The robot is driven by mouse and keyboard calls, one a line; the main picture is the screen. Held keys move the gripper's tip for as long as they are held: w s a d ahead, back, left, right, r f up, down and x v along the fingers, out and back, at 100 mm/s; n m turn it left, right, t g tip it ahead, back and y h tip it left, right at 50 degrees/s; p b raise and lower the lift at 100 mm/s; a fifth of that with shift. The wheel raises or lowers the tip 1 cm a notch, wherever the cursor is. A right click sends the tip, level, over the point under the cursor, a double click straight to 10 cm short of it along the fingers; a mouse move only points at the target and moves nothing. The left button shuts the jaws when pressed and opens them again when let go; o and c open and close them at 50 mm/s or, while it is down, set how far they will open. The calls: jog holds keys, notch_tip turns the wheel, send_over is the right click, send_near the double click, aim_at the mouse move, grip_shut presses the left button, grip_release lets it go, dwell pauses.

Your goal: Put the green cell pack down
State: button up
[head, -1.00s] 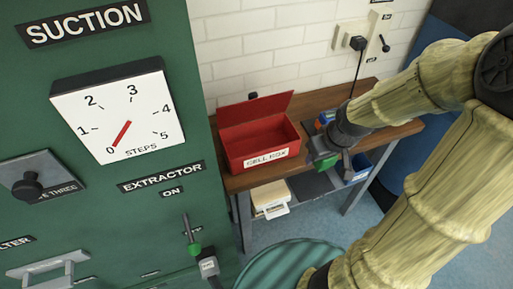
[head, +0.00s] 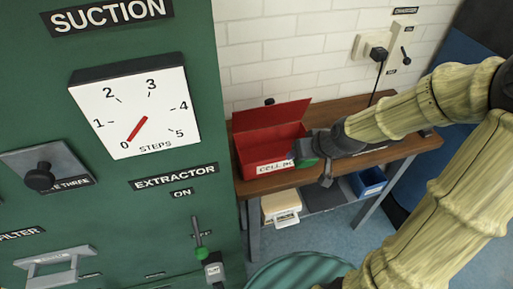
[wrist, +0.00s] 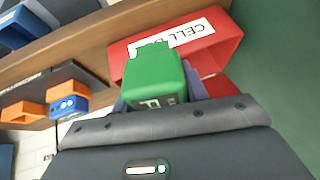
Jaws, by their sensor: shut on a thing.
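The green cell pack (wrist: 153,82) is between the fingers of my gripper (wrist: 156,92) in the wrist view. My gripper is shut on it. In the head view the green cell pack (head: 306,151) shows at the end of my gripper (head: 311,153), beside the right end of the red cell box (head: 252,160). The red cell box also shows in the wrist view (wrist: 222,50), behind the pack. Its lid stands open at the back. I cannot tell whether the pack touches the box. The box's inside is partly hidden.
The wooden bench (head: 375,155) holds the box, with free room to its right. A blue bin (head: 368,181) and a cream item (head: 281,205) sit on the lower shelf. An orange and blue device (wrist: 68,105) shows in the wrist view. A green panel (head: 110,220) stands at left.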

jog(key=w+a+f, duration=0.1)
jog(key=w+a, duration=0.1)
jog(key=a, duration=0.1)
jog(key=w+a+f+b, duration=0.1)
jog(key=w+a, duration=0.1)
jog(key=a, duration=0.2)
jog(key=w+a+f+b, duration=0.1)
jog(key=w+a, duration=0.2)
jog(key=shift+a+f, duration=0.2)
jog(key=shift+f, duration=0.2)
